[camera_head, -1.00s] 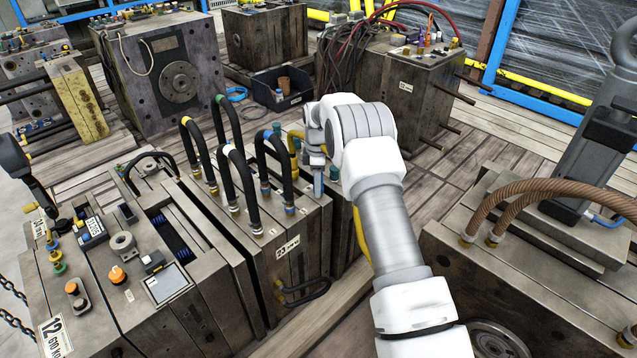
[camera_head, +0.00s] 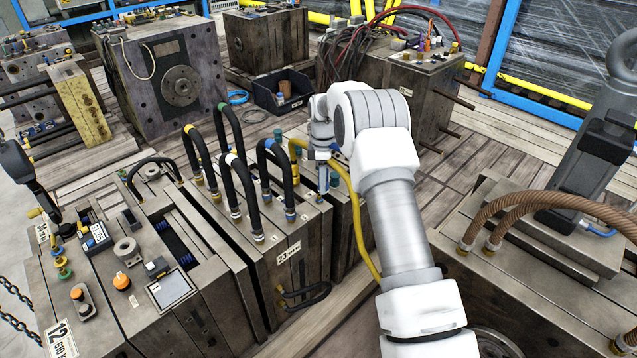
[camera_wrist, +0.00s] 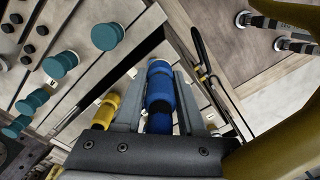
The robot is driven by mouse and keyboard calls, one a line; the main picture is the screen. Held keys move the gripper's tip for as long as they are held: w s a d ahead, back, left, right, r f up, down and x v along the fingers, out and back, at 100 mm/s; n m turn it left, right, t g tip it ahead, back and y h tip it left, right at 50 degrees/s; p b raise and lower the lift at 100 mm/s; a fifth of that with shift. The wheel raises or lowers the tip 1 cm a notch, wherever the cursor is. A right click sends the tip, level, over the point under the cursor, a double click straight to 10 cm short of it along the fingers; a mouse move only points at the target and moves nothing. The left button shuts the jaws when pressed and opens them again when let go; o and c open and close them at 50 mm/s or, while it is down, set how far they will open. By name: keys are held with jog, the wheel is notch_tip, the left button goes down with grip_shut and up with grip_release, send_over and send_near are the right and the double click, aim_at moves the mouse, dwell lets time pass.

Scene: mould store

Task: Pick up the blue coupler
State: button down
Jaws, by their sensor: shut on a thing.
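The blue coupler (camera_wrist: 160,88) is a ribbed blue cylinder in the middle of the wrist view. It sits between the two grey fingers of my gripper (camera_wrist: 158,98), which are shut on it. In the head view my gripper (camera_head: 323,180) points down at the right end of the mould block marked 23 (camera_head: 290,275). The coupler cannot be made out there. I cannot tell whether it touches the mould below.
A yellow hose (camera_head: 359,235) loops close by my gripper. Black hoses (camera_head: 240,185) arch over the mould to its left. Teal caps (camera_wrist: 107,36) and a yellow coupler (camera_wrist: 104,112) are near the fingers.

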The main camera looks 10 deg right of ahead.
jog(key=s+d+r+p, duration=0.2)
jog(key=s+d+r, duration=0.4)
jog(key=s, duration=0.1)
jog(key=shift+s+d, duration=0.15)
jog(key=shift+s, duration=0.25)
